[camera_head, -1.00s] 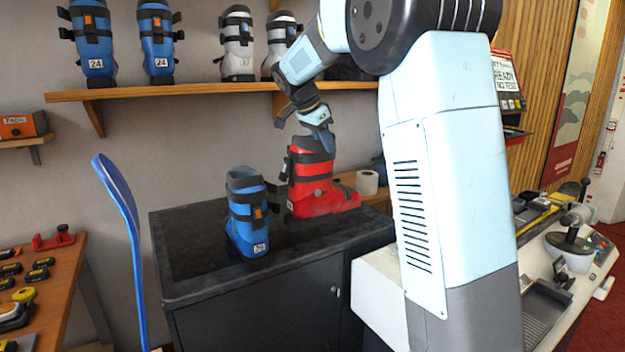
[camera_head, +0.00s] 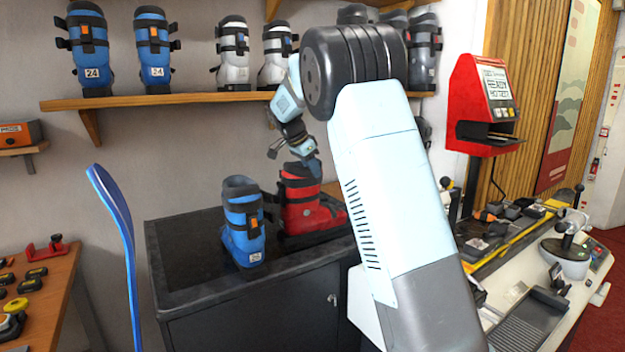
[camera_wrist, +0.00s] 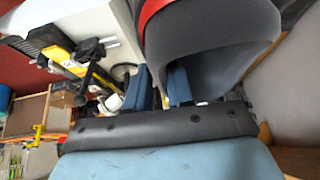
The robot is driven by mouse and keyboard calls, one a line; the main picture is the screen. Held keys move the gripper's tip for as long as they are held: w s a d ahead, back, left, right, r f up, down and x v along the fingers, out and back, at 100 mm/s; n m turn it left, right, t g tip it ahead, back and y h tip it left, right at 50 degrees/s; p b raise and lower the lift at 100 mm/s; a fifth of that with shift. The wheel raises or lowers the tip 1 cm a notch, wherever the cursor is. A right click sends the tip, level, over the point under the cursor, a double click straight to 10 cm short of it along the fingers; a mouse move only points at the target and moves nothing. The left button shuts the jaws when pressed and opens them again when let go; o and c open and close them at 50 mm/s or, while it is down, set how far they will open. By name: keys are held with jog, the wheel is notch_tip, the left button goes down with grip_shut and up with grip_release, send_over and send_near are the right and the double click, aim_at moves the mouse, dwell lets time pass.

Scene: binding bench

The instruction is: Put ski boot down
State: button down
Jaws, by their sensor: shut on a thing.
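A red ski boot (camera_head: 312,213) with black straps and a dark liner stands upright over the right part of the black cabinet top (camera_head: 190,262). Its sole is at or very near the surface; I cannot tell if it bears weight. My gripper (camera_head: 309,163) is above it and shut on the upper rim of its cuff. In the wrist view the boot's dark cuff (camera_wrist: 205,45) lies against the blue fingers of my gripper (camera_wrist: 160,88). A blue ski boot (camera_head: 243,222) stands upright just left of the red one, close beside it.
A wooden shelf (camera_head: 180,99) with several blue, white and grey boots runs above the cabinet. A blue ski (camera_head: 122,240) stands at the left, by a tool table (camera_head: 45,310). A white workbench (camera_head: 540,325) is at the right. The cabinet top's left part is clear.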

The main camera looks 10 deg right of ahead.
aim_at(316, 198)
jog(key=shift+w+f, duration=0.15)
jog(key=shift+f, duration=1.45)
jog(key=c, duration=1)
grip_release()
jog(key=shift+f, duration=0.1)
